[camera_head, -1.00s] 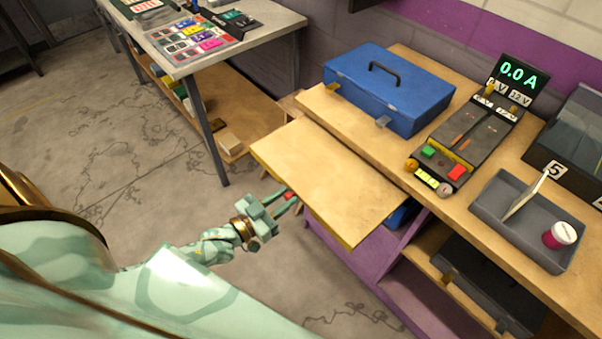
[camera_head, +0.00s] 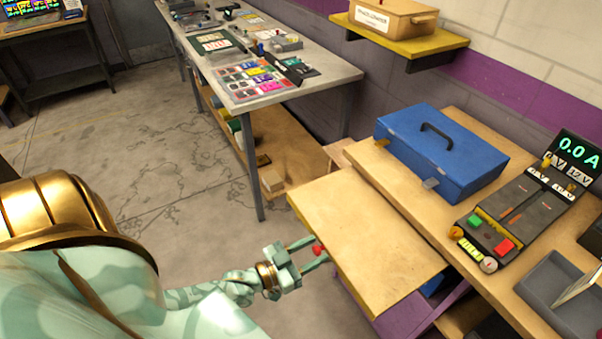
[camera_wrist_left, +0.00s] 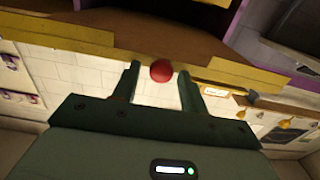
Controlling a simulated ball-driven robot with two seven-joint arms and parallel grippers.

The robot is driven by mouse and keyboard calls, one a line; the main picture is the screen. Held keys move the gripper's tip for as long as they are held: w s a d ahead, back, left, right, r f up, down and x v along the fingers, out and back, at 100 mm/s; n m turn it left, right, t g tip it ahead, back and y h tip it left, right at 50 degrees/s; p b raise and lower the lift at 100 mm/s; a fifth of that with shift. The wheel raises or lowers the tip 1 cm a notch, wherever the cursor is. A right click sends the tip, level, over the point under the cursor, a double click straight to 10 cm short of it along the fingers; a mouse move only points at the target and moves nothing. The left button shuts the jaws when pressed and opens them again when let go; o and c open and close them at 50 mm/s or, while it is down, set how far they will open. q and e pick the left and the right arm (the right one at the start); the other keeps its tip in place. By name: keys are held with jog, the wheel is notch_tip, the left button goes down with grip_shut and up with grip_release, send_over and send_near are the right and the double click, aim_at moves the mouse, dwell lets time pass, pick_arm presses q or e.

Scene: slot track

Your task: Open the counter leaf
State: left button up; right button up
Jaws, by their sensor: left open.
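The counter leaf (camera_head: 365,235) is a flat wooden panel with yellow edges, lying level beside the main counter. A small red knob (camera_head: 318,250) sits at its near left edge. My left gripper (camera_head: 314,252) is open, with its fingers pointing at that edge around the knob. In the left wrist view the red knob (camera_wrist_left: 161,70) shows between the two open fingertips (camera_wrist_left: 160,82), nearer the left one. Whether a finger touches it I cannot tell. My right gripper is not in view.
A blue toolbox (camera_head: 440,150) stands on the counter, with a meter panel (camera_head: 515,215) and a grey tray (camera_head: 555,300) to its right. A grey workbench (camera_head: 270,75) stands behind. The floor left of the leaf is clear.

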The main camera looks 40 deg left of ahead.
pick_arm(q)
jog(key=v, duration=1.6)
jog(key=shift+s, duration=0.2)
